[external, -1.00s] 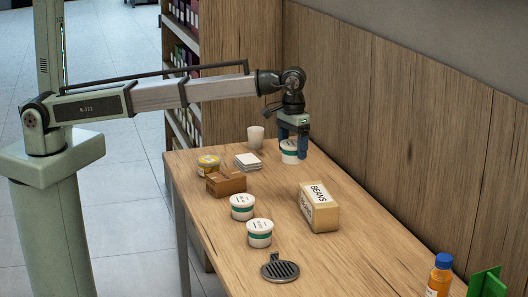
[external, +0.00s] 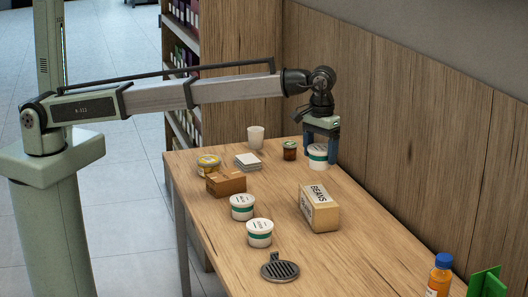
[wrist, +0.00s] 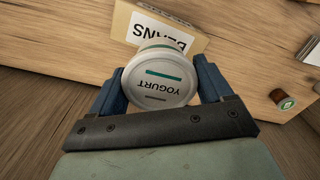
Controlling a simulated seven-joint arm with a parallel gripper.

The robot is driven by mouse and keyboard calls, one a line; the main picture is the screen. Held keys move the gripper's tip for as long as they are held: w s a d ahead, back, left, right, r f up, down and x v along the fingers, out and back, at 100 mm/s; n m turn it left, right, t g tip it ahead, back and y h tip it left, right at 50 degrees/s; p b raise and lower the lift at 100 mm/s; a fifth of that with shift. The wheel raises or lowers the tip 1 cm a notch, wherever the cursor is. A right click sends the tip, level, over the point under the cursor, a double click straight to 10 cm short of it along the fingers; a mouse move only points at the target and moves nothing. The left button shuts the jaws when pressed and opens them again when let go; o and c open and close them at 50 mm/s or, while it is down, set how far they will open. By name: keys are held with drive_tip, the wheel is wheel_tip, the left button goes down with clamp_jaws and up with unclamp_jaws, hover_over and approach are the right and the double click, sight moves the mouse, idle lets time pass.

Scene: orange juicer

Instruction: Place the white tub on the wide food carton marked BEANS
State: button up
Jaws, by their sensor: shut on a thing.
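My gripper (external: 320,152) is shut on a white yogurt tub (external: 317,160) with a green band, at the far right of the table. In the wrist view the tub (wrist: 160,82) sits upright between the two blue fingers, its YOGURT lid towards the camera. Whether its base clears the table is hard to tell. The wide carton marked BEANS (external: 319,214) lies on the table, nearer the external camera than the held tub. In the wrist view the carton (wrist: 188,42) shows beyond the tub, partly hidden by it. Two similar white tubs (external: 242,213) (external: 260,240) stand left of the carton.
A small brown jar (external: 289,151) stands left of my gripper. A white cup (external: 255,137), white stacked squares (external: 247,162), a yellow tub (external: 208,164) and a brown box (external: 226,182) stand farther left. Table right of the carton is clear.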

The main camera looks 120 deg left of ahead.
sight(321, 147)
drive_tip(key=shift+f, duration=3.95)
drive_tip(key=shift+f, duration=0.15)
drive_tip(key=o, duration=1.1)
drive_tip(key=shift+c, duration=0.2)
wheel_tip(321, 147, up, 12)
drive_tip(key=shift+r, duration=0.2)
